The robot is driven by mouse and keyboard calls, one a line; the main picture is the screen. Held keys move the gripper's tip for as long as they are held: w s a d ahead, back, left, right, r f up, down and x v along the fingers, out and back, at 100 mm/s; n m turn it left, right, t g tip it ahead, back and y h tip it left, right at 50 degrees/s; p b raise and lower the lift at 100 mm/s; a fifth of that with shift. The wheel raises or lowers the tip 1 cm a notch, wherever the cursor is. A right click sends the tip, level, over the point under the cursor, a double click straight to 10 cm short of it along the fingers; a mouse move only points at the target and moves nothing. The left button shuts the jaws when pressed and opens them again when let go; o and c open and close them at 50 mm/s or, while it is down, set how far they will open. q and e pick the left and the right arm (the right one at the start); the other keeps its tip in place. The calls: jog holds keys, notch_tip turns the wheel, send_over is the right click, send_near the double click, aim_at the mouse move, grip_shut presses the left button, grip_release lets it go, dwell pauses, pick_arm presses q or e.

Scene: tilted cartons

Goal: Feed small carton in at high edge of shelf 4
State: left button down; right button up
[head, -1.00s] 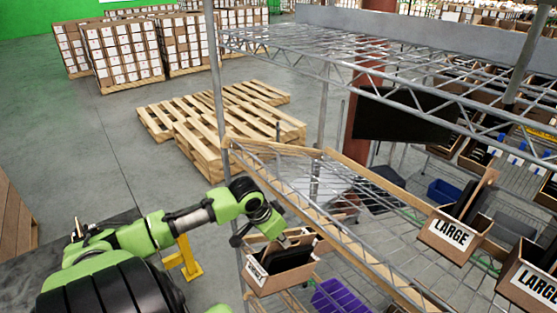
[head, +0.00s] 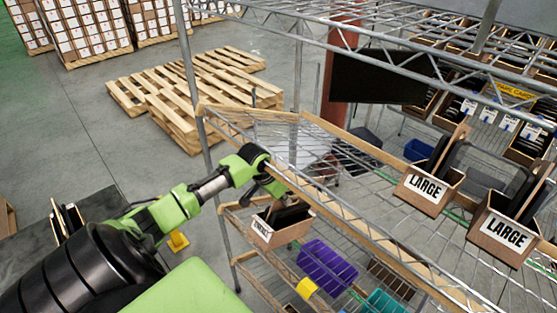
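A small brown carton (head: 266,232) with a white label and dark items inside is in the centre of the head view. My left gripper (head: 277,193) is at the carton's upper edge and appears shut on it; the fingertips are partly hidden. The carton is slightly tilted and shows just below the wooden rail of the sloping wire shelf (head: 345,215). I cannot tell whether it touches the rack. Two large cartons (head: 428,192) stand tilted on the shelf's right part. My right gripper is out of view.
The shelf's left stretch is free. A metal post (head: 188,75) stands left of my gripper, and a wire shelf (head: 330,30) lies above. A purple bin (head: 325,265) and a teal bin (head: 385,303) sit below. Wooden pallets (head: 190,100) lie behind.

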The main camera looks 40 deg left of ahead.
aim_at(304, 194)
pick_arm(q)
jog(key=w, duration=0.1)
jog(key=w+f, duration=0.1)
jog(key=w, duration=0.1)
jog(key=shift+w+d+f, duration=0.15)
jog(key=shift+w+f, duration=0.15)
jog(key=shift+w, duration=0.1)
jog(key=shift+w+f+b, duration=0.4)
jog(key=shift+w+f, duration=0.1)
jog(key=shift+w, duration=0.25)
jog(key=shift+w+d+f+b, duration=0.1)
jog(key=shift+w+f+b, duration=0.2)
jog(key=shift+w+b, duration=0.15)
jog(key=shift+w+d+f+b, duration=0.1)
jog(key=shift+w+f+b, duration=0.2)
jog(key=shift+w, duration=0.25)
jog(key=w+b, duration=0.1)
jog(key=w+f+b, duration=0.1)
jog(key=b, duration=0.1)
jog(key=shift+s+f, duration=0.5)
jog(key=shift+f, duration=0.4)
jog(key=shift+s+f, duration=0.4)
jog(key=shift+f, duration=0.4)
jog(key=shift+s+f, duration=0.1)
jog(key=shift+f, duration=0.05)
